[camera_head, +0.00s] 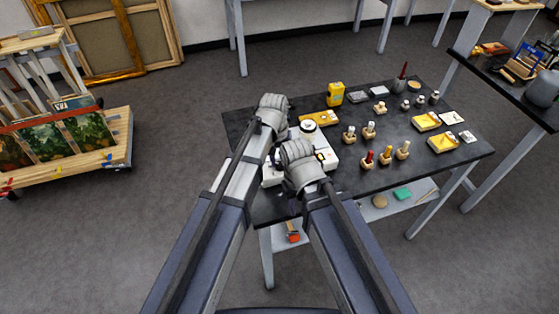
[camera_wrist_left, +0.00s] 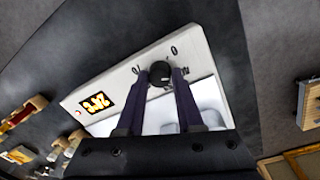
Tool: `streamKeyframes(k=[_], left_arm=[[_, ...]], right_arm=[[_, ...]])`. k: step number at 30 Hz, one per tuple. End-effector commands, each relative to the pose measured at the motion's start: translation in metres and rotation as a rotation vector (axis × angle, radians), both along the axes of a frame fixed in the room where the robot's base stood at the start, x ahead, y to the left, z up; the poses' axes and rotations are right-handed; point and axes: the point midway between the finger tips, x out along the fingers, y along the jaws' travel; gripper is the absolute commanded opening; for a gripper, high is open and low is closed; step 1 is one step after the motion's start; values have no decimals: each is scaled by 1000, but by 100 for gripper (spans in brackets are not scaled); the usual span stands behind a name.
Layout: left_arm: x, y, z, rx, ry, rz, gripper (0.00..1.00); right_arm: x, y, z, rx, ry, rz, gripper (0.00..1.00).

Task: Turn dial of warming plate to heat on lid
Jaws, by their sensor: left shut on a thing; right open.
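The warming plate (camera_head: 325,149) is a white box near the left end of the dark table; both my grippers are over it. In the left wrist view its white panel (camera_wrist_left: 195,48) carries a lit orange display (camera_wrist_left: 97,103) and a round black dial (camera_wrist_left: 160,70) with small marks around it. My left gripper (camera_wrist_left: 162,78) is shut on the dial, one finger on each side. In the head view my left wrist hides the dial. A pale round thing with a dark centre (camera_head: 308,125) is behind the plate; I cannot tell whether it is a lid. My right gripper (camera_head: 320,157) is open by the plate.
A yellow container (camera_head: 335,93) and a yellow block (camera_head: 327,117) stand behind the plate. Several small bottles and stamps, such as a red-handled one (camera_head: 367,160), stand to the right, with yellow trays (camera_head: 427,121) beyond.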

Motion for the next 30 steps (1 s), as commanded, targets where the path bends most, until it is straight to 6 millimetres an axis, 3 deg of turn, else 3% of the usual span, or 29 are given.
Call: streamKeyframes(k=[30], left_arm=[[2,-2,0,-1,0,-950,0]], right_arm=[[0,0,0,0,0,0,50]])
